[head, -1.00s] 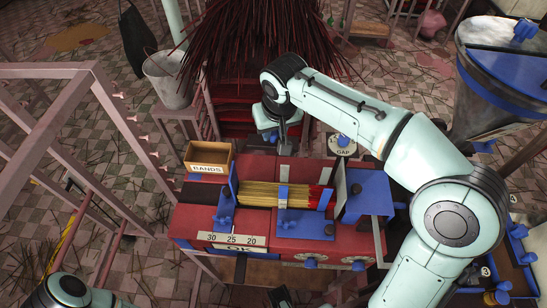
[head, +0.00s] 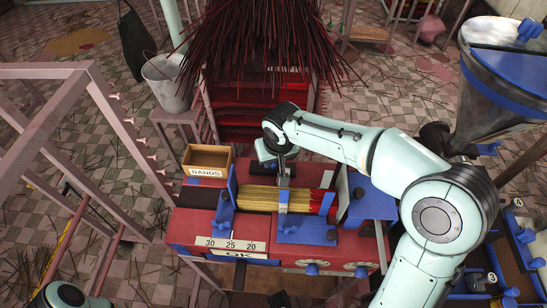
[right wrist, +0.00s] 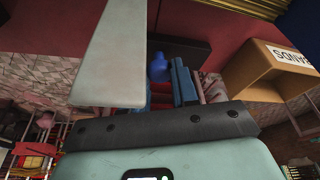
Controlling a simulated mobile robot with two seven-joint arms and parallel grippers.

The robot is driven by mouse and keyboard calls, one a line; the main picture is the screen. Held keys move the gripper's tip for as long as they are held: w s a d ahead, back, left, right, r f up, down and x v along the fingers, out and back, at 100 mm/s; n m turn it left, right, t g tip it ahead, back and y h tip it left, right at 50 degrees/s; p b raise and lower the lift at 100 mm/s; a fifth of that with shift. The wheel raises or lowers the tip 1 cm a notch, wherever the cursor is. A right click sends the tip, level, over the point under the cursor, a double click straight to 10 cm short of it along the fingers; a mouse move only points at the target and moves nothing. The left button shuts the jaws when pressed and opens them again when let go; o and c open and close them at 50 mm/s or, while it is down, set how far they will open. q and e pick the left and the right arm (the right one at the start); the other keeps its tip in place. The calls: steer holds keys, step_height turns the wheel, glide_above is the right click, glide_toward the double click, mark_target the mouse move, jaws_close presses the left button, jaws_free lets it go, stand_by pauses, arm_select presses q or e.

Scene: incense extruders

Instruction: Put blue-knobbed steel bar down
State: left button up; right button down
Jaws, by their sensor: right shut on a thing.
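My right gripper (head: 284,168) points down above the back edge of the red bench (head: 190,228), just behind the incense bundle (head: 258,198). It is shut on the blue-knobbed steel bar, which the jaws and wrist largely hide in the head view. In the right wrist view a blue knob (right wrist: 157,68) shows beside a pale grey upright piece; I cannot tell how much of that piece is bar or finger. Whether the bar touches the bench is unclear. My left forearm shows at the bottom left, but its gripper is not in view.
The wooden BANDS box (head: 207,160) stands left of the gripper. A blue upright guide (head: 228,204) and a pale plate (head: 342,196) flank the bundle. Dark red sticks (head: 260,45) fan out behind the bench. A large hopper (head: 500,90) stands at the right.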

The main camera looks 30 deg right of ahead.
steer(key=shift+f, duration=0.1)
steer(key=c, duration=0.9)
jaws_free()
steer(key=shift+o, duration=0.2)
steer(key=shift+r, duration=0.35)
steer(key=p+v, duration=0.1)
steer(key=v, duration=1)
steer(key=shift+r+p, duration=0.3)
steer(key=shift+s, duration=0.15)
